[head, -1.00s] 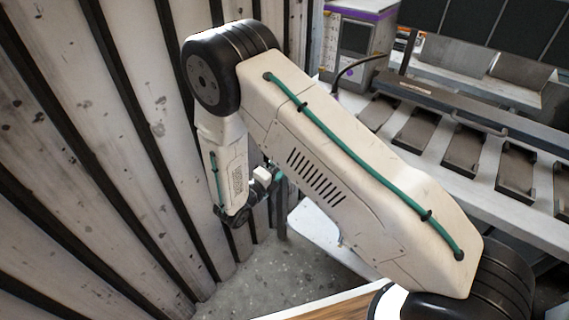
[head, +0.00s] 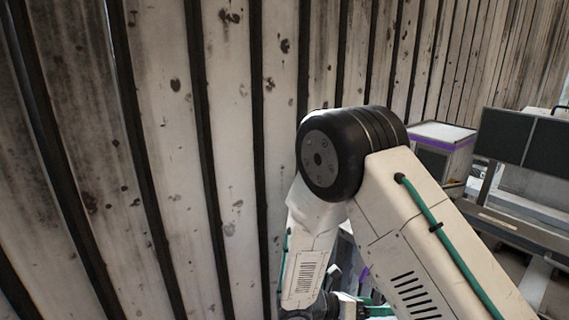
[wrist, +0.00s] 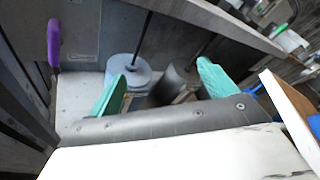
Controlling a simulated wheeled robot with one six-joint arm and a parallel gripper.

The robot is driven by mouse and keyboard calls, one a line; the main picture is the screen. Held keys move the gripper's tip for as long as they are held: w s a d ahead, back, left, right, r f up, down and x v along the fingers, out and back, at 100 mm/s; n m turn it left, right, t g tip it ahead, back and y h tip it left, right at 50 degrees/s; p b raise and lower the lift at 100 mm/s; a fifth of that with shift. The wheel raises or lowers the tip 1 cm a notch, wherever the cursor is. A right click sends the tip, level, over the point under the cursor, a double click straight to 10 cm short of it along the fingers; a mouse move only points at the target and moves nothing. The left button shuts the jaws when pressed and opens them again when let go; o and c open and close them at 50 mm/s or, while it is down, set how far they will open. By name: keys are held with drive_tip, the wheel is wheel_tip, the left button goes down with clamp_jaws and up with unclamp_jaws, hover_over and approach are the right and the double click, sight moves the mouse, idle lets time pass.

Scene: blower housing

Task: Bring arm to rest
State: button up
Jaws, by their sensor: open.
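My gripper (wrist: 163,88) shows in the wrist view as two green fingers spread well apart, open, with nothing held between them. In the head view my arm is bent at a black elbow joint, its forearm hanging down. The gripper end is at the bottom edge there, mostly cut off and hidden by my arm.
A plank wall (head: 230,130) fills the left of the head view, behind my arm. A purple-trimmed box (head: 442,145) and dark panels stand at right. Beyond the fingers, the wrist view shows two grey cylinders (wrist: 128,72) (wrist: 175,82) and a purple handle (wrist: 54,42).

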drive_tip(key=s+d+r+m+y, duration=0.2)
drive_tip(key=s+r+m+y, duration=0.5)
drive_tip(key=s+r+m, duration=0.5)
drive_tip(key=s+d+r+m+y, duration=0.2)
drive_tip(key=s+r+m+y, duration=0.6)
drive_tip(key=s+r+m, duration=0.4)
wheel_tip(320, 180, up, 4)
drive_tip(key=m, duration=0.3)
drive_tip(key=shift+d+g, duration=0.3)
drive_tip(key=shift+g, duration=0.1)
drive_tip(key=shift+s, duration=0.1)
